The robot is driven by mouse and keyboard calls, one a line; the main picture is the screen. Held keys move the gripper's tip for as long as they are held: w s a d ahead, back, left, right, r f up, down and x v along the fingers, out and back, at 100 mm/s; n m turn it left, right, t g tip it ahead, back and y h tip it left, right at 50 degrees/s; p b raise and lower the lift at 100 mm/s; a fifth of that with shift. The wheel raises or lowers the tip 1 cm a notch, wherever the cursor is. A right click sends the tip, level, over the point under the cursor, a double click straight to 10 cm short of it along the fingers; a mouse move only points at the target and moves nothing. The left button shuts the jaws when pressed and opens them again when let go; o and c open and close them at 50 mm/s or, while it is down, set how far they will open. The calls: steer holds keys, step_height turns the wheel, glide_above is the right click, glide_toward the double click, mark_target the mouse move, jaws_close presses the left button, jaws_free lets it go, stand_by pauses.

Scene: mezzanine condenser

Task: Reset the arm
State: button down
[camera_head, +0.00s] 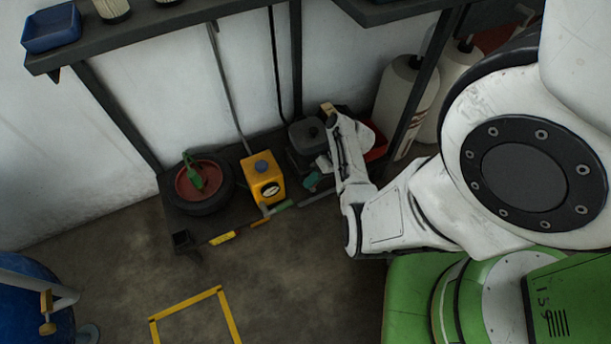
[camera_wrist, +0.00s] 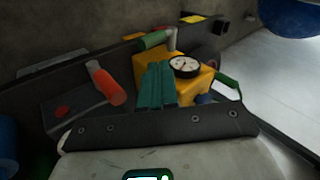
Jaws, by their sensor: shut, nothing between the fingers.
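My arm (camera_head: 385,222) is white and reaches left from my body, then folds up over the low dark shelf by the wall. My gripper (camera_head: 312,181) is at its end, pointing left, near a yellow box with a round gauge (camera_head: 265,182). In the wrist view my teal fingers (camera_wrist: 155,86) lie side by side, shut, with nothing held. The yellow box (camera_wrist: 195,78) is behind them. Whether the fingertips touch it I cannot tell.
The low shelf (camera_head: 182,228) also holds a dark wheel (camera_head: 222,201) and hand tools. A red-orange handle (camera_wrist: 108,87) is left of my fingers. An upper shelf (camera_head: 180,30) and pale cylinders (camera_head: 403,95) stand near my arm. Open floor (camera_head: 290,275) is in front.

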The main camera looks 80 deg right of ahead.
stand_by(0.3)
steer(key=a+r+n+g+h, duration=0.2)
steer(key=a+r+n+g, duration=0.15)
steer(key=a+r, duration=0.65)
steer(key=a+r+n+g+h, duration=0.3)
steer(key=a+r+n, duration=0.25)
steer(key=a, duration=0.75)
step_height(320, 180, up, 21)
steer(key=p, duration=2)
steer(key=shift+w+a+f+m, duration=0.15)
steer(key=shift+w+m, duration=0.15)
steer(key=shift+m, duration=0.1)
steer(key=shift+t, duration=0.25)
